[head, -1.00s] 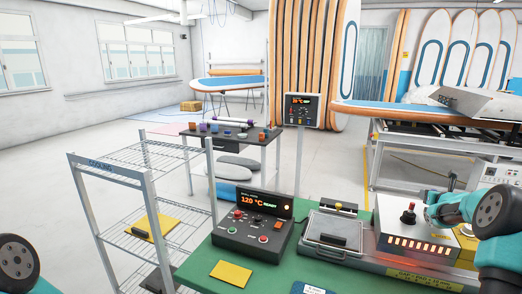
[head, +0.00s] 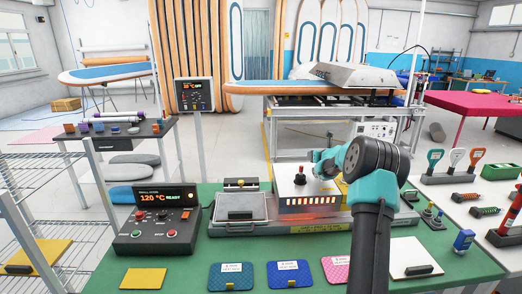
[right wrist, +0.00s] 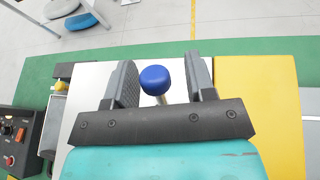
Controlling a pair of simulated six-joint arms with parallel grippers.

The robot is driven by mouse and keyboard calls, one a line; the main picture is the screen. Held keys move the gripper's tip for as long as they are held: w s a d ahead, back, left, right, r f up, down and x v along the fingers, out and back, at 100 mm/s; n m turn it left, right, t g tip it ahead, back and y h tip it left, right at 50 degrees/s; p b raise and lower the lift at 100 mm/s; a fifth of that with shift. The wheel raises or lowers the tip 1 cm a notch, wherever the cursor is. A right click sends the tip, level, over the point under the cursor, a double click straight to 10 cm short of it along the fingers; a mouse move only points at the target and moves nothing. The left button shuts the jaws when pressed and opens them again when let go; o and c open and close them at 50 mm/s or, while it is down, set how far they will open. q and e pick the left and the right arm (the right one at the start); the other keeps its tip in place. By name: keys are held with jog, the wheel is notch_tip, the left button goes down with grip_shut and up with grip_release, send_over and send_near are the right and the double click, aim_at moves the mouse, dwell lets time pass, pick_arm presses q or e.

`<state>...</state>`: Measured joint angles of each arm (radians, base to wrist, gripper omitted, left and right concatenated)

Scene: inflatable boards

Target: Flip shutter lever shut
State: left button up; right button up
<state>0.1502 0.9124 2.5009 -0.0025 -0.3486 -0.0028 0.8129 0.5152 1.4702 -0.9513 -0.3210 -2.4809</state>
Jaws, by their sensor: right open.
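A lever with a blue round knob (right wrist: 155,79) shows in the right wrist view, its stem rising from a pale box top (right wrist: 88,95). My right gripper (right wrist: 160,68) is open, with one finger on each side of the knob and visible gaps. In the head view, the right gripper (head: 322,166) is over the right part of a white box (head: 292,186) with glowing orange slots in its front. A red-knobbed lever (head: 299,172) stands upright on this box, left of the gripper. The blue knob is not visible in the head view. My left gripper is out of view.
Coloured patches (head: 290,274) lie along the front of the green table (head: 205,258). Tools (head: 455,160) stand at the right.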

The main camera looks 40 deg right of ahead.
jog(key=shift+m, duration=0.9)
jog(key=s+r, duration=0.1)
jog(key=r, duration=0.1)
jog(key=s+r, duration=0.2)
jog(key=shift+a+r, duration=0.1)
jog(key=shift+a, duration=0.05)
jog(key=s+a+r+n, duration=0.1)
jog(key=s+a+n, duration=0.1)
jog(key=s+a, duration=0.4)
jog(key=s, duration=0.5)
jog(key=shift+a+r, duration=0.3)
jog(key=shift+r, duration=0.05)
jog(key=shift+w, duration=0.1)
jog(key=x, duration=1.7)
jog(key=shift+w+f, duration=0.1)
jog(key=shift+f, duration=0.05)
grip_shut()
